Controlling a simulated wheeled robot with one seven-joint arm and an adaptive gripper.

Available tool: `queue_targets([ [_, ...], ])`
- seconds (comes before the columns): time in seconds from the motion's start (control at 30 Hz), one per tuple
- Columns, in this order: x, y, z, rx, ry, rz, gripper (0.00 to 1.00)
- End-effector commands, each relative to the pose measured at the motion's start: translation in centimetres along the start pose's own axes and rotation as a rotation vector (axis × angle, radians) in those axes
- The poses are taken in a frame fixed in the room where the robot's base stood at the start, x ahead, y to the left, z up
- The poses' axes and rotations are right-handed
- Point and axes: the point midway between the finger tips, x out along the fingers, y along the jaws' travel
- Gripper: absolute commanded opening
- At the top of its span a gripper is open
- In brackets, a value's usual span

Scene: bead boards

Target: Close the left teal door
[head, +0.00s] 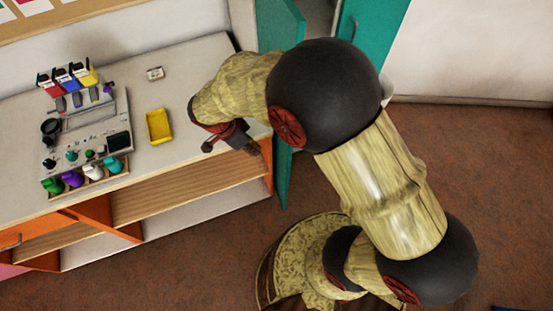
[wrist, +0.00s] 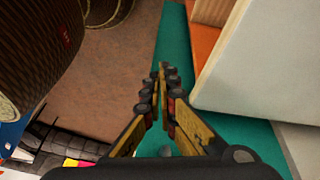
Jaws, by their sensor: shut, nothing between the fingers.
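The left teal door (head: 279,22) stands open beside the end of the counter, seen nearly edge-on in the head view. Its middle is hidden behind my arm, and its lower part shows below my wrist. In the wrist view a teal panel (wrist: 176,45) runs lengthwise behind my fingers. My gripper (head: 257,151) is shut and empty at the counter's right end, just left of the door. It also shows in the wrist view (wrist: 162,70), fingertips over the teal panel. I cannot tell if it touches the door. The right teal door (head: 372,27) with its handle is farther right.
The white counter (head: 195,165) with orange and wooden shelves stands left of the door. It holds a yellow tray (head: 159,126), a board with coloured containers (head: 85,145) and a small box (head: 155,73). Brown floor (head: 500,165) is clear to the right.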

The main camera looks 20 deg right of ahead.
Motion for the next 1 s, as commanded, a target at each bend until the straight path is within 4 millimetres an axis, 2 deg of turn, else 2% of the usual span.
queue_targets([
  [0.1,0.1,0.1,-0.2,0.152,0.006,0.0,0.0],
  [0.2,0.1,0.1,-0.2,0.23,0.006,0.0,0.0],
  [0.37,0.8,0.1,-0.1,0.265,0.006,0.001,0.0],
  [0.47,2.1,0.1,-0.1,0.264,0.006,0.001,0.0],
  [0.9,10.6,0.2,-0.1,0.261,0.006,0.003,0.0],
  [1.0,10.8,0.5,-1.8,0.266,0.004,-0.001,0.0],
])
